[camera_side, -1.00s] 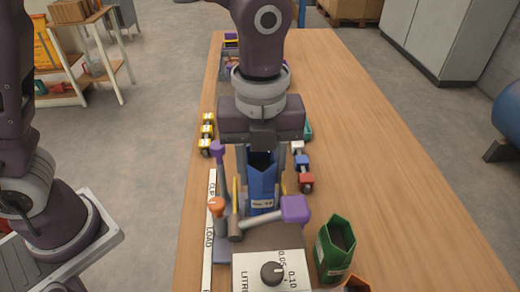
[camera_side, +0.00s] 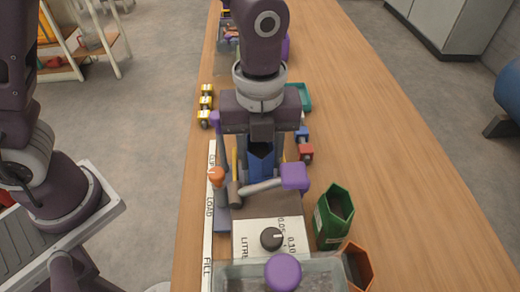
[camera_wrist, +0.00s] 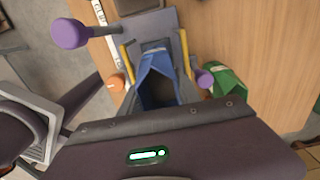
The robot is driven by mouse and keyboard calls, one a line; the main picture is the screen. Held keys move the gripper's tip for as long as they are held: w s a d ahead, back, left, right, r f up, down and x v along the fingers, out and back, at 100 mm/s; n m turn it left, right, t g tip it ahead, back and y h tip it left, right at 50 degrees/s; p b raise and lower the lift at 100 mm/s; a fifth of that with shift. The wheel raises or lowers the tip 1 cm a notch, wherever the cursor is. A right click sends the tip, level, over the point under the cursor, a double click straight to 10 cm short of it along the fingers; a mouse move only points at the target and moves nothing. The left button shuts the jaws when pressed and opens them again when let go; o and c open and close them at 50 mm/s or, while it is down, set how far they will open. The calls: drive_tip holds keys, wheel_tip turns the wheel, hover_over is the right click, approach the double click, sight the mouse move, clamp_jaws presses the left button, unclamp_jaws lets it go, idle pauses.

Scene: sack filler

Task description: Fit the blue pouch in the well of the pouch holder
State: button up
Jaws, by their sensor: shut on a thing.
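The blue pouch (camera_side: 261,166) hangs upright below my gripper (camera_side: 262,148), its open, dark mouth facing up. My gripper is shut on it, with the fingers mostly hidden. In the wrist view the blue pouch (camera_wrist: 155,72) lies between two yellow-edged guides (camera_wrist: 129,66) over a grey plate, which I take as the pouch holder. In the side view a lever with a purple block (camera_side: 293,176) covers the pouch's lower end, so I cannot tell if its bottom is in the well.
A green pouch (camera_side: 334,215) and an orange container (camera_side: 357,265) stand at the right. A dial panel (camera_side: 271,238) and a clear bin with a purple knob (camera_side: 284,272) are in front. The right side of the table is clear.

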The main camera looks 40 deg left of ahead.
drive_tip(key=shift+f, duration=2.2)
drive_tip(key=o, duration=1.4)
drive_tip(key=shift+n, duration=0.3)
drive_tip(key=r, duration=0.7)
drive_tip(key=shift+a+r, duration=0.3)
drive_tip(key=shift+r, duration=0.05)
drive_tip(key=s+a+r+n+t, duration=0.2)
drive_tip(key=s+a+r+n, duration=0.1)
drive_tip(key=n, duration=0.5)
drive_tip(key=s+a+r+n+t, duration=0.1)
drive_tip(key=s+a+r+n, duration=0.2)
drive_tip(key=s+a+n, duration=0.3)
drive_tip(key=s+a+r+n+t, duration=0.2)
drive_tip(key=a+n, duration=0.5)
drive_tip(key=n, duration=0.5)
drive_tip(key=shift+s+a+r+t, duration=0.2)
drive_tip(key=shift+s+r, duration=0.15)
drive_tip(key=shift+s, duration=0.25)
drive_tip(key=shift+s+a+r+t, duration=0.15)
drive_tip(key=shift+s+r, duration=0.15)
drive_tip(key=shift+s, duration=0.25)
